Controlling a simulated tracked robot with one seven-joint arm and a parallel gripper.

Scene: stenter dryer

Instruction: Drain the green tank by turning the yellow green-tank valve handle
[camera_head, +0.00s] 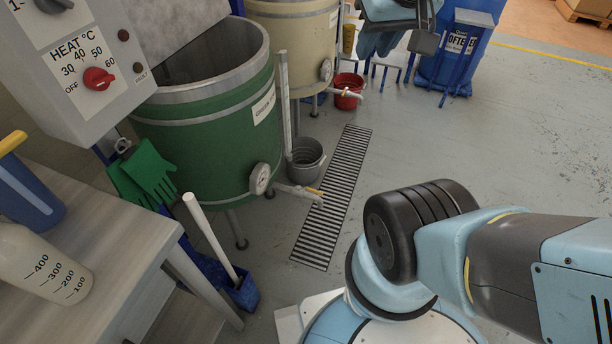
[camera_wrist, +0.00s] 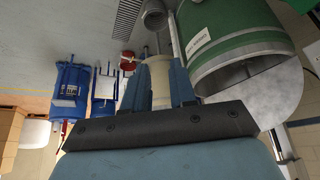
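The green tank (camera_head: 205,150) stands on legs at left centre in the head view; it also shows at the upper right of the wrist view (camera_wrist: 240,45). Its outlet pipe sticks out low on the right, beside a round gauge (camera_head: 260,179). The small yellow valve handle (camera_head: 316,191) sits on this pipe, near the floor grate. I cannot make out the handle in the wrist view. My gripper (camera_wrist: 157,62) is open, its blue fingers apart, with the cream tank showing behind the gap. In the head view, what looks like my gripper is at the top edge, away from the handle.
A grey bucket (camera_head: 305,160) stands behind the green tank's outlet. A red bucket (camera_head: 347,90) is by the cream tank (camera_head: 292,45). A floor grate (camera_head: 335,190) runs alongside. A table (camera_head: 110,245) and a blue bin with a white stick (camera_head: 242,290) are at left.

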